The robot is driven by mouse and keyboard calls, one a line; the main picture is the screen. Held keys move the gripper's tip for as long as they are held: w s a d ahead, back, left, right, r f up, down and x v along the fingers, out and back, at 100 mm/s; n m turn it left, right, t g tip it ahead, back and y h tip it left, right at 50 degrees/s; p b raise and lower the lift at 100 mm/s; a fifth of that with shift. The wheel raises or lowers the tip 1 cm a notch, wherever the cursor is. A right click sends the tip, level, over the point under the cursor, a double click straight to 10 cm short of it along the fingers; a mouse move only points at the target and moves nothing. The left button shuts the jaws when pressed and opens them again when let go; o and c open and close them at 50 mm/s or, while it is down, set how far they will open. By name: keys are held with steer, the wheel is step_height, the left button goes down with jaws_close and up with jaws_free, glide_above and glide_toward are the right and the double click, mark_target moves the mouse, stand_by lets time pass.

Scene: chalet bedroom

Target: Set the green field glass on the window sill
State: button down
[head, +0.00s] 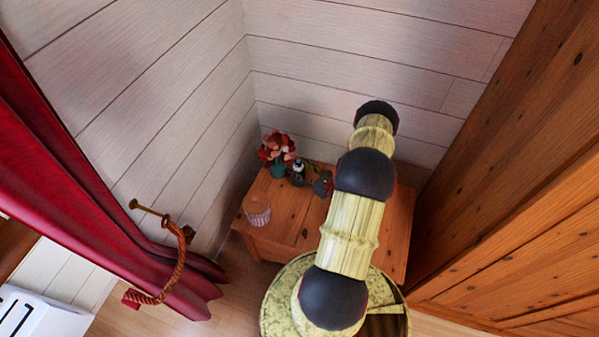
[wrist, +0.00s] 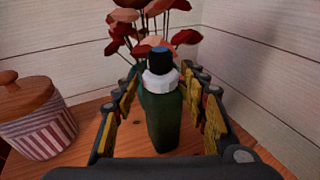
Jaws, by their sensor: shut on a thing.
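The green field glass (wrist: 162,122) stands upright in the wrist view, a dark green body with a white collar and a dark cap. My gripper (wrist: 160,100) has one finger on each side of it and is shut on it. In the head view the field glass (head: 298,172) is small, on or just above the wooden cabinet top; my gripper (head: 318,182) reaches it from the right. I cannot make out the window sill in either view.
A vase of red flowers (head: 277,155) stands close behind the field glass. A striped jar with a wooden lid (wrist: 38,120) is to the left on the cabinet (head: 290,228). A red curtain (head: 85,185) hangs at left, a wooden wall (head: 520,160) at right.

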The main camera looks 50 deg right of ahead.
steer(key=shift+f, duration=0.45)
steer(key=shift+f, duration=0.15)
steer(key=c, duration=1)
jaws_free()
steer(key=shift+s+r, duration=0.25)
steer(key=shift+s, duration=0.15)
steer(key=s+a+r+p, duration=0.1)
steer(key=s+p, duration=0.1)
steer(key=s, duration=0.9)
steer(key=shift+a+r+p, duration=0.25)
steer(key=shift+a+p, duration=0.1)
